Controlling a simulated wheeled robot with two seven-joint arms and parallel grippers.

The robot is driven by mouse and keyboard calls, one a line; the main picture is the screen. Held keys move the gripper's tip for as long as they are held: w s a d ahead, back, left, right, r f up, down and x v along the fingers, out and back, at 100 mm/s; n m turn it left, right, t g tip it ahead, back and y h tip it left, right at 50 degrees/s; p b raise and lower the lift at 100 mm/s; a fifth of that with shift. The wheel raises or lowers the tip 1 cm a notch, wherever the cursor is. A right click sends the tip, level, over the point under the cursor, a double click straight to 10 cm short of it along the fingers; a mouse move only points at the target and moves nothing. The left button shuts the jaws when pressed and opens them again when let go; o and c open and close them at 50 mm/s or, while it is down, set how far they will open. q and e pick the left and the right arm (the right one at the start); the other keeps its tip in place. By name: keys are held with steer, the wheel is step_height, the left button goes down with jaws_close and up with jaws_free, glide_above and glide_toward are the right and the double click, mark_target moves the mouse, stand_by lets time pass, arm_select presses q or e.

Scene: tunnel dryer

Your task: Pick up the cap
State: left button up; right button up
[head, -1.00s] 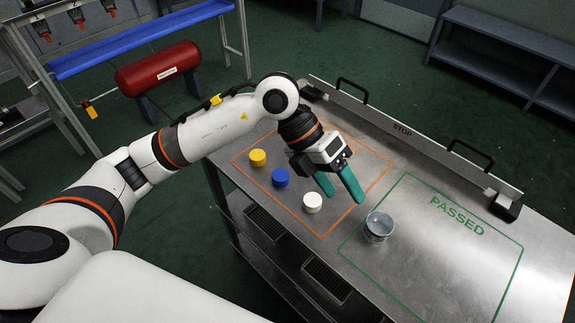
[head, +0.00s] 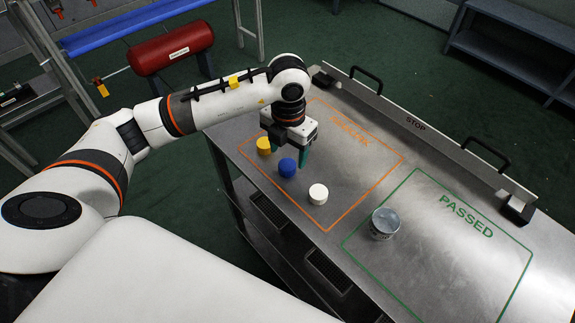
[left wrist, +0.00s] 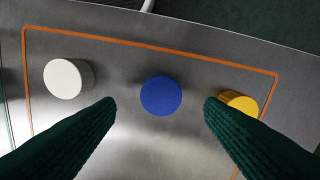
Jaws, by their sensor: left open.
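Three round caps stand in a row inside the orange outline on the metal table: a yellow cap (head: 264,146), a blue cap (head: 287,168) and a white cap (head: 318,194). My left gripper (head: 290,153), with green fingers, points down just behind the blue cap. In the left wrist view the blue cap (left wrist: 161,96) lies centred ahead of the gap between the open, empty fingers (left wrist: 160,103). The yellow cap (left wrist: 240,103) is partly hidden behind the right finger. My right gripper is not visible.
A grey metal can (head: 385,224) stands at the left edge of the green "PASSED" outline (head: 466,216). The inside of the green outline is mostly free.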

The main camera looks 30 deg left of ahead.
mark_target(287, 164)
arm_select(q)
step_height(287, 164, down, 4)
steer(key=shift+f, duration=0.15)
steer(key=c, duration=1)
steer(key=shift+c, duration=0.3)
step_height(287, 164, up, 10)
